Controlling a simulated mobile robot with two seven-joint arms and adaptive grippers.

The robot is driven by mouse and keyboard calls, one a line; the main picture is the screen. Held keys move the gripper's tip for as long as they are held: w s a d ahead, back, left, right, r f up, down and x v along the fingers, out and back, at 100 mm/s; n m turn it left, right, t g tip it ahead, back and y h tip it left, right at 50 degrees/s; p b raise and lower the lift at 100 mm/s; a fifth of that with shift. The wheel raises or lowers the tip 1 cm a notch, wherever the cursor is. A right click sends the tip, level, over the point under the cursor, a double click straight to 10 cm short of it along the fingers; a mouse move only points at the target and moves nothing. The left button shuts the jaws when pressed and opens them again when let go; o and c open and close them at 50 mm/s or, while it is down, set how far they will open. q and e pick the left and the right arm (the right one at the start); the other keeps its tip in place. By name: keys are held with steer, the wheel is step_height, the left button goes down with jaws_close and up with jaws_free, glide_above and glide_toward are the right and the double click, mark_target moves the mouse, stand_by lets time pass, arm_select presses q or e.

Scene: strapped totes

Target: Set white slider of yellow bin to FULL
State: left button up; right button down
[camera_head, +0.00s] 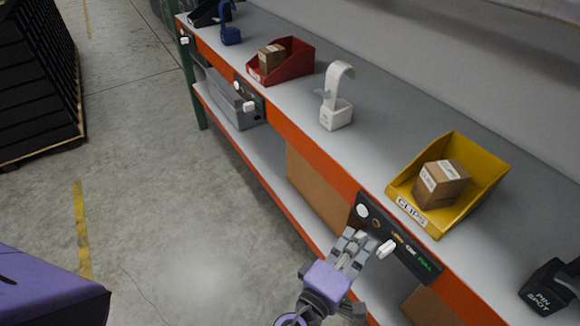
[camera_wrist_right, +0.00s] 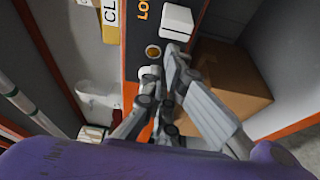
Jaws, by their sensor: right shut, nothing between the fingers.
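The yellow bin (camera_head: 468,205), labelled CLIPS, stands tilted on the shelf with a carton in it. Below it, a black panel (camera_head: 432,269) on the orange shelf edge carries the white slider (camera_head: 387,249). The slider stands near the orange lettering, short of the green FULL (camera_head: 425,264) at the right. The wrist view shows the white slider (camera_wrist_right: 177,20) beside orange letters "LO". My right gripper (camera_head: 356,239) is shut and empty, in front of the panel just left of the slider. Whether its fingertips touch the panel or slider I cannot tell. My left gripper is not in view.
A white round knob (camera_head: 362,210) sits at the panel's left end. A white hook stand (camera_head: 336,108), a red bin (camera_head: 287,66) and a black PIN SPOT block (camera_head: 552,289) stand on the shelf. Cartons (camera_head: 315,185) fill part of the lower shelf.

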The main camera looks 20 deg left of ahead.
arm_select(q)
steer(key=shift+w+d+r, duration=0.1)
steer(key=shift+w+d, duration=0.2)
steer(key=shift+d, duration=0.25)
arm_select(e)
steer(key=shift+s+d, duration=0.25)
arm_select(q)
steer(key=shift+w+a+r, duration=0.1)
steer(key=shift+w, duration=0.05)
arm_select(e)
steer(key=s+d, duration=0.5)
steer(key=d, duration=0.2)
steer(key=shift+d, duration=0.15)
